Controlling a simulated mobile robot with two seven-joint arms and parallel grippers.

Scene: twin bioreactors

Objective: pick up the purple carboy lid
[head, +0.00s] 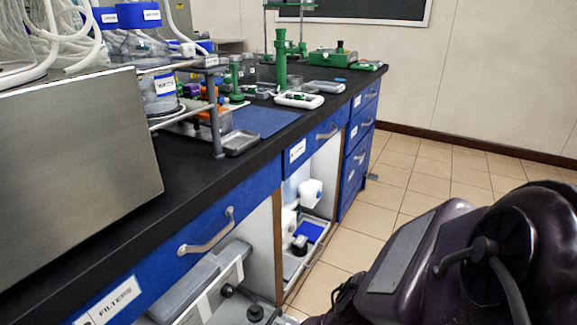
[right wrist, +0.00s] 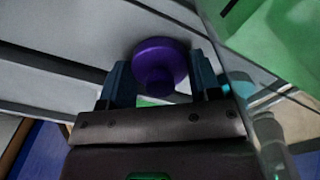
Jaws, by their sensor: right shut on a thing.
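The purple carboy lid (right wrist: 159,64) shows in the right wrist view as a round purple disc with a narrower knob. It sits between the two teal fingers of my right gripper (right wrist: 162,84), which is shut on it. In the head view the lid and the right gripper's fingers do not show; a large dark purple part of my own arm fills the lower right. My left gripper is in neither view. The carboy cannot be made out for certain.
A black bench (head: 190,175) with blue drawers runs along the left, with a grey metal box (head: 75,165) at its near end. Green stands (head: 281,62) and trays crowd its far part. Open cupboards below hold containers. The tiled floor (head: 440,180) on the right is clear.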

